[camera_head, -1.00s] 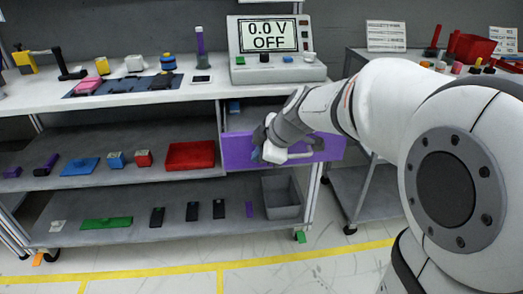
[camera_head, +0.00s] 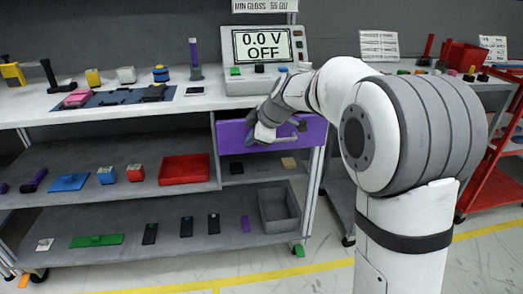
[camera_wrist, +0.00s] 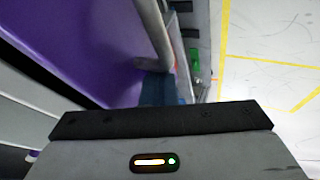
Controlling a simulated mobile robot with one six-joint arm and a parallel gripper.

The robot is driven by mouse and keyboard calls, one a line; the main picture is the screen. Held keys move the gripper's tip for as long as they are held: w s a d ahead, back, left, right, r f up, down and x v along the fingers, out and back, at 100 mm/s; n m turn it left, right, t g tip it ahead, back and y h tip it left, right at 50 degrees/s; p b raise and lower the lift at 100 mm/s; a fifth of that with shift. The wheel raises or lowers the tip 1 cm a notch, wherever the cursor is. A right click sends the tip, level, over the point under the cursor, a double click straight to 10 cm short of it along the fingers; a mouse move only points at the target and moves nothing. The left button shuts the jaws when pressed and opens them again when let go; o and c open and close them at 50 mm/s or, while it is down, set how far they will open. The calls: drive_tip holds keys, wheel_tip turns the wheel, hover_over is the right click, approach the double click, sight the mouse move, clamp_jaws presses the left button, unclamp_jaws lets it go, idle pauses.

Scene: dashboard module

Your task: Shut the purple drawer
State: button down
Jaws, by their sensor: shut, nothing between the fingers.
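The purple drawer (camera_head: 232,134) sits under the worktop, on the right side of the shelf unit. Its front looks about flush with the unit, and no open interior shows above it; a small remaining gap cannot be ruled out. A grey bar handle (camera_head: 296,128) crosses the front. My gripper (camera_head: 264,134) is shut and empty, in front of the drawer and by the handle, partly covering both. In the wrist view the purple front (camera_wrist: 75,40) fills the left, with the handle (camera_wrist: 152,35) close to the blue fingertips (camera_wrist: 158,88). Whether they touch cannot be told.
A grey meter (camera_head: 265,58) stands on the worktop above the drawer. Below are a red tray (camera_head: 185,169) and a grey bin (camera_head: 279,211). A red cart (camera_head: 494,165) stands at the right. The floor in front, with yellow lines, is clear.

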sight(248, 131)
drive_tip(key=shift+w+a, duration=0.2)
drive_tip(key=shift+w, duration=0.5)
drive_tip(key=shift+w+a, duration=0.25)
drive_tip(key=shift+w, duration=0.5)
drive_tip(key=shift+w+a, duration=0.2)
drive_tip(key=shift+w, duration=0.5)
drive_tip(key=shift+s, duration=0.1)
